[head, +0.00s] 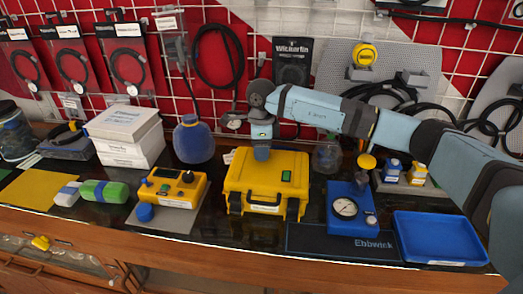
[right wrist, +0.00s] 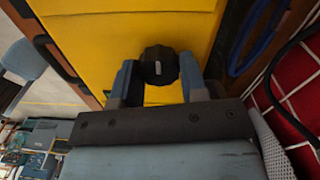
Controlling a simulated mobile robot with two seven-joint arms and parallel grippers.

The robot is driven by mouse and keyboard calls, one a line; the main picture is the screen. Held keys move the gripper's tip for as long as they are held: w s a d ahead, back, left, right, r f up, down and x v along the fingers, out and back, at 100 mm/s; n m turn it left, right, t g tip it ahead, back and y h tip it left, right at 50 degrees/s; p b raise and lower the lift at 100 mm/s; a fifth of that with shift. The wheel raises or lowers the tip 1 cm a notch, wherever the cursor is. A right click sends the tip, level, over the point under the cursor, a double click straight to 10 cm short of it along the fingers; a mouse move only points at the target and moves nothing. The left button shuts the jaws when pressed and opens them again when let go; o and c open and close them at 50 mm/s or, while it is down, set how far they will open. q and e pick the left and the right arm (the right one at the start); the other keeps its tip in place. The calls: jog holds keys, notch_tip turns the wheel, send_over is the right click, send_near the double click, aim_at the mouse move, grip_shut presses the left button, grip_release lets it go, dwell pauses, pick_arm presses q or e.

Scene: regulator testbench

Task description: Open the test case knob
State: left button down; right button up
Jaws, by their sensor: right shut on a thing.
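The yellow test case (head: 268,178) stands closed on the bench in the middle of the head view, with a black handle and latches on its front. Its black round knob (right wrist: 158,62) shows in the right wrist view, on the yellow lid (right wrist: 110,50). My right gripper (head: 262,154) reaches down onto the top of the case. In the right wrist view its two fingers (right wrist: 158,78) stand on either side of the knob, shut on it. In the head view the gripper hides the knob. My left gripper is not in view.
A yellow device (head: 172,188) with knobs stands left of the case. A blue gauge box (head: 348,208) and a blue tray (head: 440,238) stand to its right. A blue-grey flask (head: 193,140) is behind left. White boxes (head: 125,135) are farther left.

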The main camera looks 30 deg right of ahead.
dwell(0.4)
jog(key=o, duration=0.9)
jog(key=shift+r, duration=0.1)
jog(key=r, duration=1.3)
jog(key=shift+w+d+r, duration=0.1)
jog(key=shift+w+r, duration=0.15)
jog(key=shift+r, duration=0.1)
jog(key=shift+f, duration=0.1)
